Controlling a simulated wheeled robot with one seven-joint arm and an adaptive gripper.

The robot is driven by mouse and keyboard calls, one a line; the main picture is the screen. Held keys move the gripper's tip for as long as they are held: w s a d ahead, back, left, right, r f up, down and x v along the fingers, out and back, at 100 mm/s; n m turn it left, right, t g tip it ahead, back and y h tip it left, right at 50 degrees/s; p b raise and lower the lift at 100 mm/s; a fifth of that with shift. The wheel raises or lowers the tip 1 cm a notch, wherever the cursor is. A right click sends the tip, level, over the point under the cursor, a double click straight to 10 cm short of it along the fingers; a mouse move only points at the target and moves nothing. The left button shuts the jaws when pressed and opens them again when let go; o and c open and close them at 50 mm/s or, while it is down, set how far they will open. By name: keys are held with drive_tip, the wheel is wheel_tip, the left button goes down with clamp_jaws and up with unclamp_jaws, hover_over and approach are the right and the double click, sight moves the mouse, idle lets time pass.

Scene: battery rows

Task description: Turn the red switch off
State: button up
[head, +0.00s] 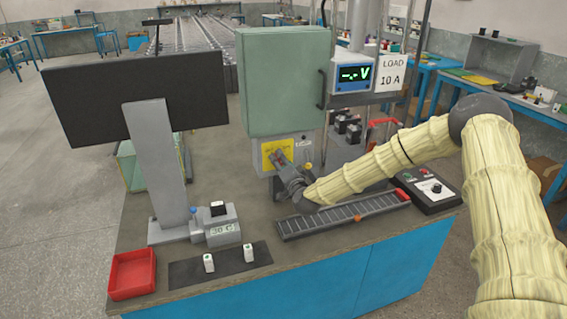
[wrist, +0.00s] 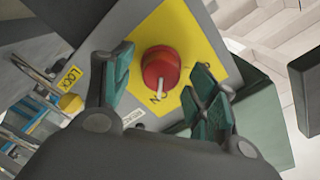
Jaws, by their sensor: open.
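The red switch (wrist: 161,66) is a round knob on a yellow plate (wrist: 196,30), on the front of a grey box. Its white pointer mark points down in the wrist view, towards lettering that reads ON upside down. My gripper (head: 281,160) is in front of the plate, which also shows in the head view (head: 268,150). In the wrist view its green-padded fingers are open, one on each side of the knob, with gaps between. I cannot tell how far the fingertips are from the plate. In the head view my gripper hides the knob.
A yellow padlock-like part (wrist: 70,103) by a LOCK label is left of the gripper. A green cabinet (head: 286,85) stands above the switch box. A grey slotted rail (head: 335,216) and a black control box (head: 430,190) lie on the bench. A monitor (head: 135,98) stands left.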

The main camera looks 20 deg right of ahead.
drive_tip(key=c, duration=1)
